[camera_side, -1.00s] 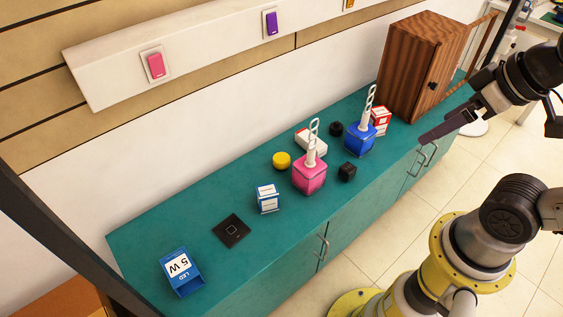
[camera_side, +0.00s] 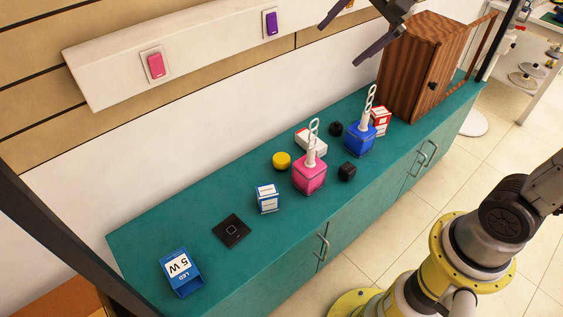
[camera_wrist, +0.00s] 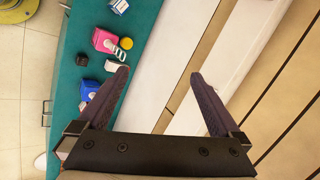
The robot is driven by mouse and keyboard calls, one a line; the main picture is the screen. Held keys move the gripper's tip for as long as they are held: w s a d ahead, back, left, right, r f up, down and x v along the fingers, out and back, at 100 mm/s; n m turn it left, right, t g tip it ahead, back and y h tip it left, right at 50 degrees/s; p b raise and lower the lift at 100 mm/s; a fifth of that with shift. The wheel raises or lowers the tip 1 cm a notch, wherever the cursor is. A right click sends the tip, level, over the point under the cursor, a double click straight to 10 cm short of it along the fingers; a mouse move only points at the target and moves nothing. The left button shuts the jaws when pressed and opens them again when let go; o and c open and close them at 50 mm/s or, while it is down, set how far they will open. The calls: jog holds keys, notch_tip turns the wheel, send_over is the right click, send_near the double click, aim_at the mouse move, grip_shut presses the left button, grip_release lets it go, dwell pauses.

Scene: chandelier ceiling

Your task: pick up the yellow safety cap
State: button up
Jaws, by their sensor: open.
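The yellow safety cap (camera_side: 282,160) is a small round yellow piece on the teal counter, behind and left of the pink bottle. It also shows in the wrist view (camera_wrist: 126,43), at the upper left beside the pink bottle. My gripper (camera_side: 342,43) is open and empty, high above the counter in front of the wall, to the right of the cap and well apart from it. In the wrist view my gripper's two fingers (camera_wrist: 160,78) are spread wide with nothing between them.
The pink bottle (camera_side: 309,177) and white box (camera_side: 311,141) stand close to the cap. The blue bottle (camera_side: 359,139), black cube (camera_side: 347,171) and wooden cabinet (camera_side: 407,75) are farther right. The counter (camera_side: 215,194) left of the cap is clear beside the blue-white box (camera_side: 267,198).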

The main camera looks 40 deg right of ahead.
jog(key=w+f+m, duration=0.3)
jog(key=w+f, duration=0.1)
jog(key=w, duration=0.4)
jog(key=m+g+y, duration=0.1)
jog(key=m+g, duration=0.1)
jog(key=m, duration=0.3)
send_over(283, 157)
jog(key=s+d, duration=0.1)
jog(key=s, duration=0.1)
notch_tip(283, 157, down, 16)
jog(key=f+g, duration=0.1)
jog(key=f, duration=0.8)
jog(key=d+f+m, duration=0.1)
jog(key=f, duration=0.8)
jog(key=f+m+g, duration=0.1)
jog(key=f, duration=0.8)
jog(key=shift+w+d+g, duration=0.15)
jog(key=shift+w+g, duration=0.1)
jog(key=shift+g, duration=0.05)
jog(key=shift+y, duration=0.3)
jog(key=shift+x, duration=3.1)
jog(key=shift+w+r, duration=0.1)
jog(key=shift+c, duration=0.2)
